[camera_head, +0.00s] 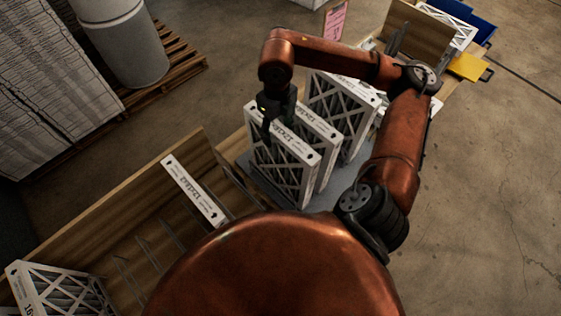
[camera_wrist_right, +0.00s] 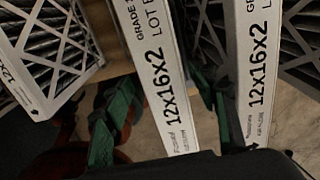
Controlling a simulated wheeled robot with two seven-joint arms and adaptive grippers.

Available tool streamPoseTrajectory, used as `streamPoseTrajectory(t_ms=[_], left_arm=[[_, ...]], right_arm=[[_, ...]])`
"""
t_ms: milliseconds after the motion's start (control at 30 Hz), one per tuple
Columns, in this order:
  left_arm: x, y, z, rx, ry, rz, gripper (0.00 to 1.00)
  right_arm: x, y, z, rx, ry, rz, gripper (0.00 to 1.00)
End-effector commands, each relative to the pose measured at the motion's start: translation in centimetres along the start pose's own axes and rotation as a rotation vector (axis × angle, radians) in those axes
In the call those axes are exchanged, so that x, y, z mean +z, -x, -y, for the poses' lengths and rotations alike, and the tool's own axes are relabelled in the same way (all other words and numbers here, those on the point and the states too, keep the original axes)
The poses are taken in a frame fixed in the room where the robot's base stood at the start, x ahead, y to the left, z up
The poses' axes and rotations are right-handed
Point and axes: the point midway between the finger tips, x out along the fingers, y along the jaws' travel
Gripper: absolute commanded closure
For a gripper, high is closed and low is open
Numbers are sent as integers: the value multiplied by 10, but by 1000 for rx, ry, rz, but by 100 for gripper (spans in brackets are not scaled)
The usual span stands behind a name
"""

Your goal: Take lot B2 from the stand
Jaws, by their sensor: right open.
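Several white-framed filters stand upright side by side on a grey surface (camera_head: 327,198) in the middle of the head view. My right gripper (camera_head: 269,116) points down at the top left ends of the nearest filter (camera_head: 281,162) and the one behind it (camera_head: 328,131). In the right wrist view, its green fingers (camera_wrist_right: 170,118) are open. A filter edge (camera_wrist_right: 160,82) marked 12x16x2 and "LOT B", the rest cut off, runs between them; contact cannot be told. Another 12x16x2 filter (camera_wrist_right: 257,75) stands just outside the right finger. My left gripper is not in view.
A wooden slotted rack (camera_head: 130,205) at left holds a white filter (camera_head: 193,190), with another filter (camera_head: 60,289) at its near end. A third filter (camera_head: 341,103) stands behind the pair. Blue (camera_head: 480,28) and yellow (camera_head: 466,68) bins are far right.

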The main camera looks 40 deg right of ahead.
Motion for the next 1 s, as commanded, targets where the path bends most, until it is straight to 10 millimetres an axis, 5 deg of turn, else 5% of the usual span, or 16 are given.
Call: streamPoseTrajectory(t_ms=[500, 767, 1000], left_arm=[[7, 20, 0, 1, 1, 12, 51], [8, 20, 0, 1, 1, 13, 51], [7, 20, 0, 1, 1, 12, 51]], right_arm=[[-7, -56, 5, 1, -1, -1, 47], [-6, -59, 5, 1, -1, 0, 48], [-6, -58, 5, 1, -1, 0, 64]])
